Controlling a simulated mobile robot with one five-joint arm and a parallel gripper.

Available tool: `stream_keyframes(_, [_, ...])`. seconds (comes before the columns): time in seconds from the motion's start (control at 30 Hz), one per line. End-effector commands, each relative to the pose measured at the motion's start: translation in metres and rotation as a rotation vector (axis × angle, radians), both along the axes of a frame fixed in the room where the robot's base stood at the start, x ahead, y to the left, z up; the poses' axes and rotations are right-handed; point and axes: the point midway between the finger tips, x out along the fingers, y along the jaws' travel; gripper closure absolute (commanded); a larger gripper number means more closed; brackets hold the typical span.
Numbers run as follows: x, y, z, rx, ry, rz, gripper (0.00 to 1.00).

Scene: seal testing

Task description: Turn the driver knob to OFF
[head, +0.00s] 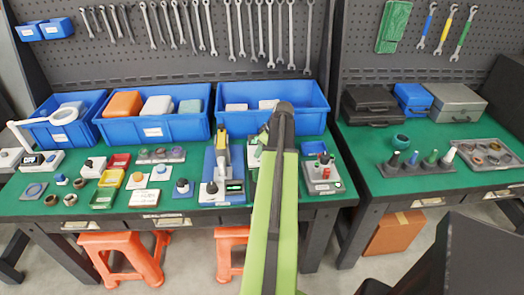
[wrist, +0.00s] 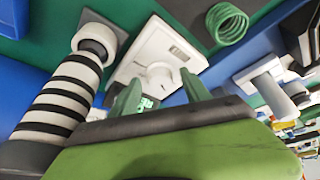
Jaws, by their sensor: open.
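A white box with a round white knob (wrist: 160,76) is in the wrist view, ahead of my gripper. I take this to be the driver knob; its pointer and markings are not readable. A small lit green display (wrist: 149,103) shows below it, partly covered by a finger. My gripper (wrist: 160,94) is open, with one green finger on either side of the knob's lower part in the picture. I cannot tell whether the fingers touch it. In the head view my green arm hides the gripper and most of the box; the knob is not visible there.
In the wrist view, a black-and-white striped column (wrist: 65,95) stands close on the left, and a green coil (wrist: 227,23) lies on a dark plate at upper right. In the head view, blue bins (head: 278,118) line the back, and a grey stand (head: 322,177) is right of my arm.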

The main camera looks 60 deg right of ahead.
Motion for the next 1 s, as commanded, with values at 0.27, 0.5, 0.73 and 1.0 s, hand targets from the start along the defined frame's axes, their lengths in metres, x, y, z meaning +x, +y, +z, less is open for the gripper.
stream_keyframes(0.27, [-0.008,0.002,0.024,0.001,0.000,0.000,0.45])
stream_keyframes(0.5, [-0.028,0.005,0.076,0.001,0.000,-0.002,0.45])
stream_keyframes(0.73, [-0.049,0.008,0.127,0.000,0.000,-0.002,0.45])
stream_keyframes(1.0, [-0.067,0.011,0.163,0.000,0.000,0.000,0.45])
